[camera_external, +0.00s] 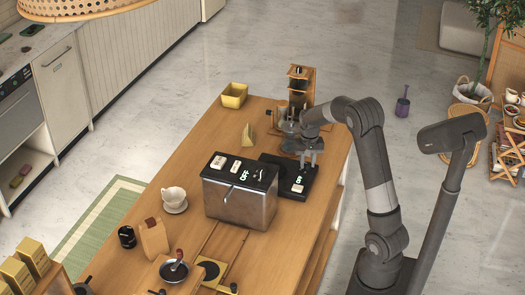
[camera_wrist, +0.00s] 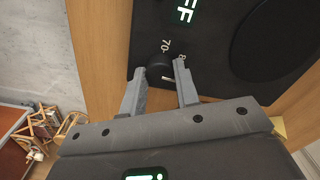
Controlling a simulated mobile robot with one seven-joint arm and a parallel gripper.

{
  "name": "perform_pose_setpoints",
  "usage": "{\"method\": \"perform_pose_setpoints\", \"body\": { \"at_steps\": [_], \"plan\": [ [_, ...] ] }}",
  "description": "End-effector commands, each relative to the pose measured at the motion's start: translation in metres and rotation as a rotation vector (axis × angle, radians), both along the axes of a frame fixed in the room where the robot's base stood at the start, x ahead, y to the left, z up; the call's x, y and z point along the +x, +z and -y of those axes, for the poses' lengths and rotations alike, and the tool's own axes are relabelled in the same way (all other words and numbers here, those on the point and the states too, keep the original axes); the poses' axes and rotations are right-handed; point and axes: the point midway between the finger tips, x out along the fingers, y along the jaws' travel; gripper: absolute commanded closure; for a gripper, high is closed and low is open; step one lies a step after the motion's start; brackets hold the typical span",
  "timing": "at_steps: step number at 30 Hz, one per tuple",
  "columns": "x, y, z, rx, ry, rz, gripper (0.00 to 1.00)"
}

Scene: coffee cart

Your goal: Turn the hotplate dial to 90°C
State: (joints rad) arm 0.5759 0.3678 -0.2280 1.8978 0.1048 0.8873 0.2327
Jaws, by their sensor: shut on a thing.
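The hotplate (camera_wrist: 205,57) is a black slab with a round dark plate at the right of the wrist view. Its small black dial (camera_wrist: 158,66) sits near the corner, with a "70" mark above it and a partly hidden "8" mark beside the right finger. A short pale line shows at the dial's lower side. My gripper (camera_wrist: 160,69) has one finger on each side of the dial and is shut on it. In the external view the hotplate (camera_external: 312,190) lies near the table's right edge, with my gripper (camera_external: 308,160) over it.
A steel box machine (camera_external: 240,203) with an "OFF" display stands left of the hotplate. A wooden stand (camera_external: 301,78) with glassware is behind it. A green display (camera_wrist: 186,12), cut off to "FF", glows above the dial.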

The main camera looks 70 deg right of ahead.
Motion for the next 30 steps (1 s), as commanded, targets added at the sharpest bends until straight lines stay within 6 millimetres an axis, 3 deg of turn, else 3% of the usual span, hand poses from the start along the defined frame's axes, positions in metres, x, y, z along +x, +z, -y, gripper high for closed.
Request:
{"method": "perform_pose_setpoints", "body": {
  "at_steps": [15, 30],
  "plan": [
    [0.0004, -0.0005, -0.0003, 0.000, -0.347, -0.001, 0.94],
    [0.0002, -0.0006, -0.0001, 0.001, -0.419, 0.000, 0.94]
  ]
}}
